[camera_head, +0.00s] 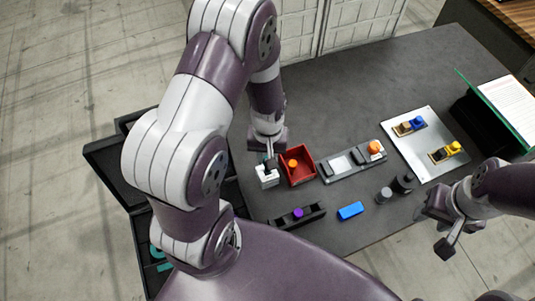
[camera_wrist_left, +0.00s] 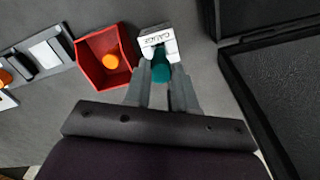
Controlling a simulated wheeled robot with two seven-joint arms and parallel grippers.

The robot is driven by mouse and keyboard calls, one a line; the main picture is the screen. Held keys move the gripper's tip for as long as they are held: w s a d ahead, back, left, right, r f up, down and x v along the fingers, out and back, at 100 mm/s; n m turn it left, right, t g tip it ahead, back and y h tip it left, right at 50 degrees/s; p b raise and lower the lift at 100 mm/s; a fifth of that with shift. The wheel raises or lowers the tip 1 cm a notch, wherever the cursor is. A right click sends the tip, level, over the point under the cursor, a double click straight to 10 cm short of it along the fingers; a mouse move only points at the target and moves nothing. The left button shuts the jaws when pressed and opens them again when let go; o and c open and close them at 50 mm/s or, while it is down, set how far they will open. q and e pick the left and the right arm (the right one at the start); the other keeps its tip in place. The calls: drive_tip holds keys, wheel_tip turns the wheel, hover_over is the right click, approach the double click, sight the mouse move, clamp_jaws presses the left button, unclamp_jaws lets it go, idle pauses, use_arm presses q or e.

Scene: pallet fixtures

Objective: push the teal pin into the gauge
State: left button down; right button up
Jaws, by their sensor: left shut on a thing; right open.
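The teal pin (camera_wrist_left: 161,66) is between the fingers of my left gripper (camera_wrist_left: 162,78), which is shut on it. The gauge (camera_wrist_left: 155,37) is a small white block with dark lettering; in the head view the gauge (camera_head: 267,180) stands left of the red bin. The pin's far end is at the gauge's open side in the wrist view; how deep it sits I cannot tell. In the head view my left gripper (camera_head: 270,153) is just above the gauge and mostly hides the pin. My right gripper (camera_head: 441,228) is open and empty at the right.
A red bin (camera_head: 309,168) holding an orange piece is close beside the gauge. A grey fixture (camera_head: 345,172), a black holder with a purple piece (camera_head: 298,213), a blue block (camera_head: 350,211) and dark cylinders (camera_head: 403,184) are nearby. A black case (camera_head: 108,165) stands left.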

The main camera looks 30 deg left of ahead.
use_arm(q)
drive_tip(key=shift+f+b, duration=0.85)
drive_tip(key=shift+f, duration=0.35)
idle(0.4)
drive_tip(key=shift+c, duration=2.3)
unclamp_jaws()
wheel_tip(320, 180, up, 9)
drive_tip(key=p, duration=0.8)
drive_tip(key=shift+r+p, duration=0.15)
drive_tip(key=shift+p, duration=0.25)
